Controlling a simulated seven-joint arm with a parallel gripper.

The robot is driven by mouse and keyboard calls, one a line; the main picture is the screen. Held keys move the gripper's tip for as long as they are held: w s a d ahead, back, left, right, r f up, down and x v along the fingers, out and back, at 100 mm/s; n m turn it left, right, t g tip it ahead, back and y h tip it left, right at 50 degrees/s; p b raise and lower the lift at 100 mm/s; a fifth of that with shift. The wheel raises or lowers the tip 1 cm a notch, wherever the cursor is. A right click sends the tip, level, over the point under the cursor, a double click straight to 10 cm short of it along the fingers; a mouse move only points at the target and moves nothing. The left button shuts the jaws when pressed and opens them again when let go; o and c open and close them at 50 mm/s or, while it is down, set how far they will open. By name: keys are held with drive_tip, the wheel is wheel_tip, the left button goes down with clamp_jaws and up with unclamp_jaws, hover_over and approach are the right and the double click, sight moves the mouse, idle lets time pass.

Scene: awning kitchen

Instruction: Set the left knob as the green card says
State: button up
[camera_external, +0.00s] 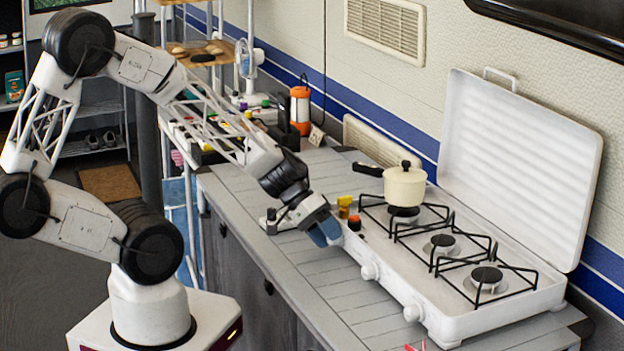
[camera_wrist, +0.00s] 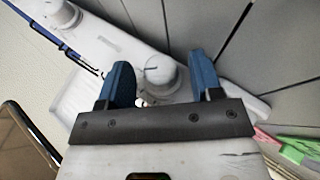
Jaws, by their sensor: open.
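In the external view the gripper hides this left knob. A middle knob (camera_external: 369,271) and a right knob (camera_external: 412,313) show along the front. A green piece (camera_wrist: 297,148) shows at the wrist view's lower right; no marking on it is readable.
A cream pot (camera_external: 404,187) stands on the left burner, its black handle pointing left. Small yellow (camera_external: 344,202) and orange (camera_external: 354,221) items are behind my gripper. The stove's raised lid (camera_external: 520,170) stands behind. The grey counter (camera_external: 300,262) in front is mostly clear.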

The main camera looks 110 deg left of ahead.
drive_tip(key=c, duration=0.7)
drive_tip(key=shift+s+f+n+t+h, duration=0.15)
drive_tip(key=shift+n+t+h, duration=0.15)
drive_tip(key=shift+t+h, duration=0.45)
drive_tip(key=shift+f+n+t+h, duration=0.15)
drive_tip(key=shift+n+t+h, duration=0.15)
drive_tip(key=shift+t+h, duration=0.45)
drive_tip(key=shift+a+t, duration=0.1)
drive_tip(key=shift+t, duration=0.5)
drive_tip(key=o, duration=0.7)
drive_tip(key=shift+s+a+r, duration=0.1)
drive_tip(key=shift+s, duration=0.05)
drive_tip(key=shift+v, duration=3.75)
